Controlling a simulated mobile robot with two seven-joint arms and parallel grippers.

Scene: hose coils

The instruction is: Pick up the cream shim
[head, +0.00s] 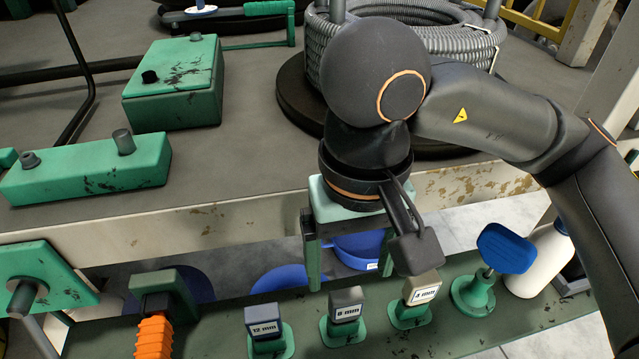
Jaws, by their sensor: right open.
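The cream shim (423,288), labelled with what looks like "3 mm", stands upright in a small green holder (409,314) on the green shelf at the front. My right gripper (414,249) hangs just above and behind it in the picture, pointing down. One dark finger with a block-like tip shows clearly, and the other is mostly hidden. The jaws are open, with nothing seen between them. The fingertip appears close to the shim's top, but I cannot tell the exact gap. My left gripper is not in view.
A grey 8 mm shim (346,306) and a dark 12 mm shim (264,322) stand in holders to the left. A blue-handled green stamp-like tool (505,250) and a white bottle (541,262) are close on the right. A grey hose coil (455,45) lies behind my arm.

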